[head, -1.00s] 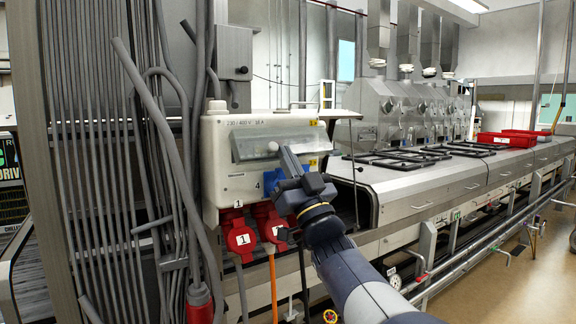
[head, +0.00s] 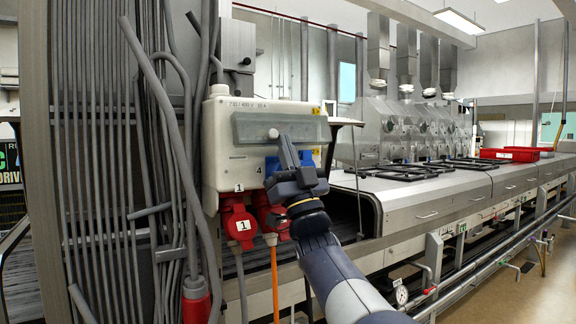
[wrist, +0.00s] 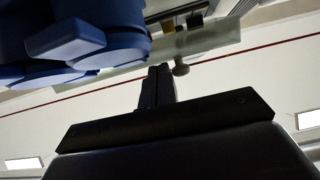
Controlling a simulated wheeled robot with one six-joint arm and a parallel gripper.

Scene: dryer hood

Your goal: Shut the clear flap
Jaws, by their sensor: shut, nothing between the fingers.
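The clear flap (head: 300,127) is a grey see-through panel on the front of the white power box (head: 221,165). In the wrist view the shut fingers (wrist: 158,80) point at the flap (wrist: 215,42), beside the knob (wrist: 180,69). I cannot tell whether they touch.
Blue sockets are partly hidden behind my gripper. Red plugs (head: 238,222) with hanging cables sit below the box. Grey pipes (head: 170,130) stand close on the left. A long steel machine (head: 430,200) with red trays (head: 505,153) runs off right.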

